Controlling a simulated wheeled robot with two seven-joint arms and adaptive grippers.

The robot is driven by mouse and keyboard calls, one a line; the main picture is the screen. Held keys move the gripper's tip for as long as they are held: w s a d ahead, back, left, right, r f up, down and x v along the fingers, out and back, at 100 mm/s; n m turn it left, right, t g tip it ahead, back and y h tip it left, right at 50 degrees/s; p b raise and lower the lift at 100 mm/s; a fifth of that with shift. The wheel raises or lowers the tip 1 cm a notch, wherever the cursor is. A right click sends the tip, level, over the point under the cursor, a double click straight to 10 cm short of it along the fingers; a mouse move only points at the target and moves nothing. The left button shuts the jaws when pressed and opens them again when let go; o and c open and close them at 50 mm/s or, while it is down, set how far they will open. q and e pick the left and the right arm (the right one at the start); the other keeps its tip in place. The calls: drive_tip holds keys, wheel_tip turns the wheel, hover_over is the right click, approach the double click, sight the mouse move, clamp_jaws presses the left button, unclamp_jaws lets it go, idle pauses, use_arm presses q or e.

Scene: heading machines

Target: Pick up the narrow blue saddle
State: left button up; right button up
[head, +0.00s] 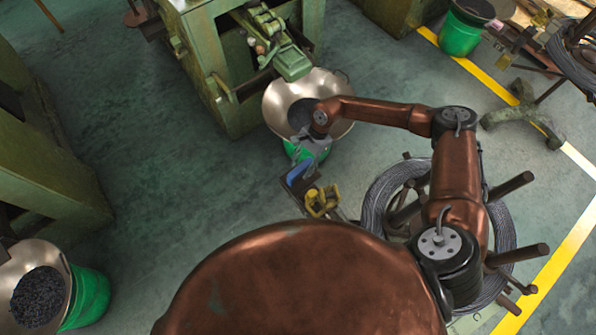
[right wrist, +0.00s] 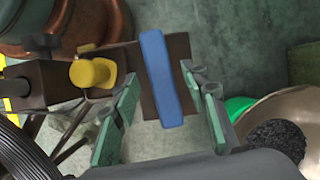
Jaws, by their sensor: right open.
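The narrow blue saddle (head: 299,173) lies on a small dark stand near the centre of the head view. In the right wrist view, the saddle (right wrist: 160,78) is a long upright blue bar on a brown plate. My right gripper (head: 306,158) is above it, pointing down. In the right wrist view, the open fingers of the right gripper (right wrist: 162,76) with green pads appear on either side of the saddle. Whether they touch it cannot be told. My left gripper is not in view.
A yellow part (head: 321,201) sits right beside the saddle. A coil of grey wire (head: 505,235) on a reel stands to the right. A metal bowl (head: 275,105) on a green bucket stands behind, before a green machine (head: 240,110). Open floor lies left.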

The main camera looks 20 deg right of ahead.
drive_tip(key=shift+x, duration=0.85)
drive_tip(key=shift+f+b, duration=0.25)
drive_tip(key=shift+b, duration=0.05)
drive_tip(key=shift+c, duration=0.3)
clamp_jaws()
